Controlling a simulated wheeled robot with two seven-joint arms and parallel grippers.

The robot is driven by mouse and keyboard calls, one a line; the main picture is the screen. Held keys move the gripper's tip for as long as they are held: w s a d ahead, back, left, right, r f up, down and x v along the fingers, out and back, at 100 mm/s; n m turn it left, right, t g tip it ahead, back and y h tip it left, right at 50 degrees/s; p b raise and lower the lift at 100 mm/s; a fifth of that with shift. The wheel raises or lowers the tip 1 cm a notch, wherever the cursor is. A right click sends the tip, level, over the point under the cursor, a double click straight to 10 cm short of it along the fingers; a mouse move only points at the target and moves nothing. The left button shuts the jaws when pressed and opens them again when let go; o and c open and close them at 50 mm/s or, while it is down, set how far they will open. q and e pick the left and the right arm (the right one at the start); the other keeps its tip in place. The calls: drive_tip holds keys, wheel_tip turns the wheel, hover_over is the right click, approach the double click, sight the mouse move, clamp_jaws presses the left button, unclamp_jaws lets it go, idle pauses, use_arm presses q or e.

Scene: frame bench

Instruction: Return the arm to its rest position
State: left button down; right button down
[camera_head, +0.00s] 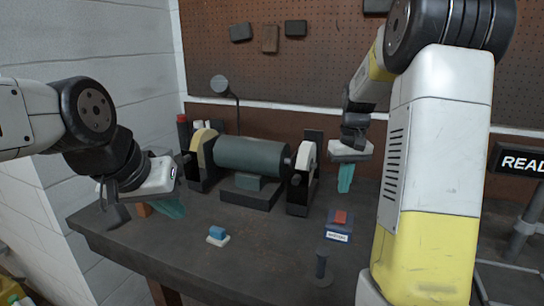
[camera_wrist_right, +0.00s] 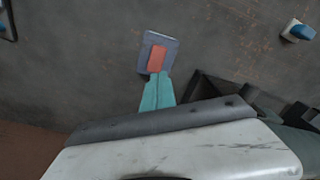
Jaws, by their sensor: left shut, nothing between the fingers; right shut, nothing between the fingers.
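My right arm comes in large from the right in the head view, and its gripper (camera_head: 346,178) hangs over the back right of the bench. Its teal fingers are shut with nothing between them. In the right wrist view the same gripper (camera_wrist_right: 157,92) points toward a red block on a grey base, and the fingertips overlap the base's near edge in the picture. My left gripper (camera_head: 172,203) is over the bench's left end, its teal fingers shut and empty. Part of the right side of the bench is hidden behind my right arm.
A bench grinder (camera_head: 252,155) stands at the back of the dark bench (camera_head: 260,255). A red block (camera_head: 340,217) on a labelled base (camera_head: 338,236), a blue block (camera_head: 217,232) and a dark peg (camera_head: 321,264) stand in front. A lamp (camera_head: 220,85) rises behind. A sign (camera_head: 522,162) is at right.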

drive_tip(key=s+a+r+t+y, duration=0.1)
drive_tip(key=s+a+r+t, duration=0.2)
drive_tip(key=s+a, duration=0.3)
drive_tip(key=s+a+r+t, duration=0.2)
drive_tip(key=s+a+r, duration=0.3)
drive_tip(key=s, duration=1.1)
drive_tip(key=shift+a+r+t+y, duration=0.35)
drive_tip(key=shift+r+t+y, duration=0.05)
drive_tip(key=shift+r, duration=0.25)
drive_tip(key=shift+w, duration=0.1)
